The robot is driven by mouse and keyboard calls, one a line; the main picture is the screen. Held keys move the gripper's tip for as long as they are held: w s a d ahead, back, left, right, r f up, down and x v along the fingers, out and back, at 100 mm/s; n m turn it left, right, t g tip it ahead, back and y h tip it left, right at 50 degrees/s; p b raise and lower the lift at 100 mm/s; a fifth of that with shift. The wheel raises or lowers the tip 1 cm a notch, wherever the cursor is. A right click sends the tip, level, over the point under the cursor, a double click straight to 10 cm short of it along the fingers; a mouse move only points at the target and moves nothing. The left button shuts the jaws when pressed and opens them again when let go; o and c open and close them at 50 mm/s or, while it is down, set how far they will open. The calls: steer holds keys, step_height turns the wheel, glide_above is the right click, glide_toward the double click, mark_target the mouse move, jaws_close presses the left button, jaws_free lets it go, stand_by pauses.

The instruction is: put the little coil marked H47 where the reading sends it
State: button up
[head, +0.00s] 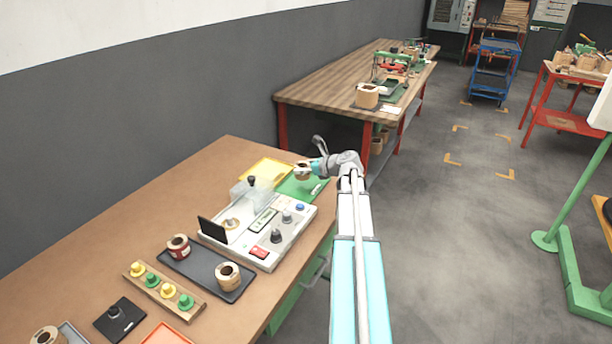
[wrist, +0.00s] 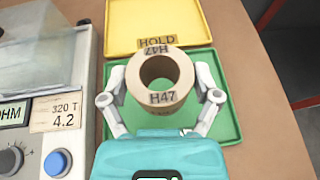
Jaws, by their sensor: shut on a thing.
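The little coil (wrist: 133,80), a tan ring marked H47 on its near side and top edge, is between the fingers of my gripper (wrist: 160,97). My gripper is shut on it from both sides. In the head view my gripper (head: 313,169) holds the coil (head: 302,177) at the green tray (head: 313,194). In the wrist view the coil overlaps the green tray (wrist: 226,131) and the yellow tray's near edge; I cannot tell its height. The yellow tray (wrist: 125,25) bears a HOLD label (wrist: 157,42). The tester (wrist: 85,110) shows OHM and a card (wrist: 57,114) reading 320 T 4.2.
The tester (head: 282,245) with clear cover stands left of the green tray. A black tray (head: 205,272) holds two coils. A peg rack (head: 150,284), a black stand (head: 118,320) and an orange tray (head: 165,335) lie nearer. Another bench (head: 325,80) stands behind.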

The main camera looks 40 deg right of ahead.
steer(key=shift+w+d+f+b, duration=0.2)
steer(key=shift+w+f+b, duration=0.1)
steer(key=shift+f+b, duration=1.6)
steer(key=shift+f, duration=0.1)
steer(key=shift+f, duration=0.1)
steer(key=o, duration=1.1)
